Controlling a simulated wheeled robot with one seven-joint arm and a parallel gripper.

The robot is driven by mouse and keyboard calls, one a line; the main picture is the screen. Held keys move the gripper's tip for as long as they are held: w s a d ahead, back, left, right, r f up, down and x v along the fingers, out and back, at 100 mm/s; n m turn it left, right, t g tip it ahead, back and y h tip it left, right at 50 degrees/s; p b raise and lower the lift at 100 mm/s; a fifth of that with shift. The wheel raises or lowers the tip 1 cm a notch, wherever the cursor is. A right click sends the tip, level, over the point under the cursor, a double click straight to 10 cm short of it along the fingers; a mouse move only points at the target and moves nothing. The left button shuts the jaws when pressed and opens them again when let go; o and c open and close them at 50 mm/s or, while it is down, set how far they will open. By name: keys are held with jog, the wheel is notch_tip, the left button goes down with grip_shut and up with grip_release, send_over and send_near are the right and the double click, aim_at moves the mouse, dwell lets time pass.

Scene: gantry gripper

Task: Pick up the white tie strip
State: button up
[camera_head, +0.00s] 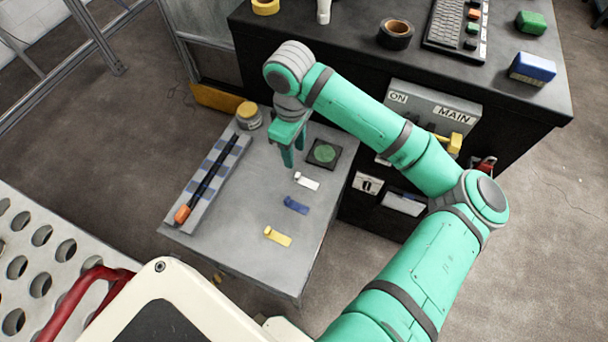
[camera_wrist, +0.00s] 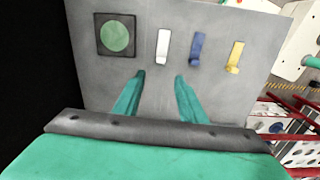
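The white tie strip (camera_head: 307,181) lies flat on the grey table, between a green disc on a dark square and a blue strip. It also shows in the wrist view (camera_wrist: 163,46), ahead of the fingertips. My gripper (camera_head: 293,158) is above the table, to the upper left of the white strip in the head view. In the wrist view my gripper (camera_wrist: 160,75) has its two green fingers apart with nothing between them. The white strip is clear of both fingers.
A blue strip (camera_head: 296,205) and a yellow strip (camera_head: 277,236) lie in a row with the white one. The green disc (camera_head: 324,153) is beside it. A checkered board (camera_head: 222,163) with a dark rod and a yellow-lidded jar (camera_head: 248,115) stand left. A dark control cabinet (camera_head: 345,207) borders the right.

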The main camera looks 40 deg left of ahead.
aim_at(307, 181)
notch_tip(307, 181, down, 6)
jog(key=shift+w+d+r, duration=0.1)
jog(key=shift+w+r, duration=0.05)
jog(key=shift+r, duration=0.1)
jog(key=f, duration=0.5)
jog(key=shift+s, duration=0.2)
jog(key=shift+r, duration=0.1)
jog(key=shift+w, duration=0.1)
jog(key=c, duration=0.9)
